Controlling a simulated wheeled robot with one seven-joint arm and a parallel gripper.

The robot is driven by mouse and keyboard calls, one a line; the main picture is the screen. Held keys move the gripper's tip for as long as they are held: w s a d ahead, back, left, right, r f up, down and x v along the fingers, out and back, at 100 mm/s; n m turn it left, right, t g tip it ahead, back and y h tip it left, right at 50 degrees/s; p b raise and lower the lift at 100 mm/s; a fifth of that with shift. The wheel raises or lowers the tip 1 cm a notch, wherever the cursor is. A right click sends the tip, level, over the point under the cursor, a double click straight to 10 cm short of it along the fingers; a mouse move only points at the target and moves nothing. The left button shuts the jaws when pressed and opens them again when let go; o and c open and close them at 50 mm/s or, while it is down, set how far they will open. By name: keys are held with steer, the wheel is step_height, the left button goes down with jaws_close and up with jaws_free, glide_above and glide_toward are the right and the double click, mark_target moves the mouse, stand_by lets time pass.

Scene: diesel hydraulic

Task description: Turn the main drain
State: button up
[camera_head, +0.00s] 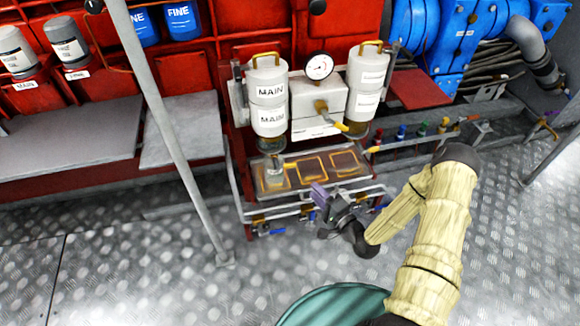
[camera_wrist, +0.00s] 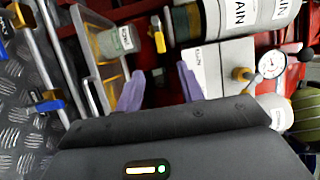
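A white canister marked MAIN (camera_head: 270,95) stands on the left of the filter unit; part of it shows in the wrist view (camera_wrist: 238,14). Below it, a small yellow handle (camera_head: 290,166) sits just above a tray (camera_head: 312,184); a yellow handle (camera_wrist: 158,40) also shows in the wrist view, beside a grey labelled jar (camera_wrist: 117,41). Which label belongs to the handle is too small to tell. My gripper (camera_head: 320,193) is at the tray's front edge. In the wrist view its purple fingers (camera_wrist: 160,88) are apart, with nothing between them, and the handle lies beyond the tips.
A second white canister (camera_head: 366,80) and a gauge (camera_head: 318,66) stand to the right, with another yellow lever (camera_head: 340,124) below. Pipes with blue-handled valves (camera_head: 272,231) run under the tray. A grey post (camera_head: 175,140) stands left. The plate floor (camera_head: 130,265) is clear.

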mark_target(291, 167)
steer(key=b+x, duration=0.3)
steer(key=x, duration=1.1)
steer(key=shift+w+a+b, duration=0.1)
steer(key=shift+a+b, duration=0.05)
steer(key=shift+b, duration=0.15)
jaws_close()
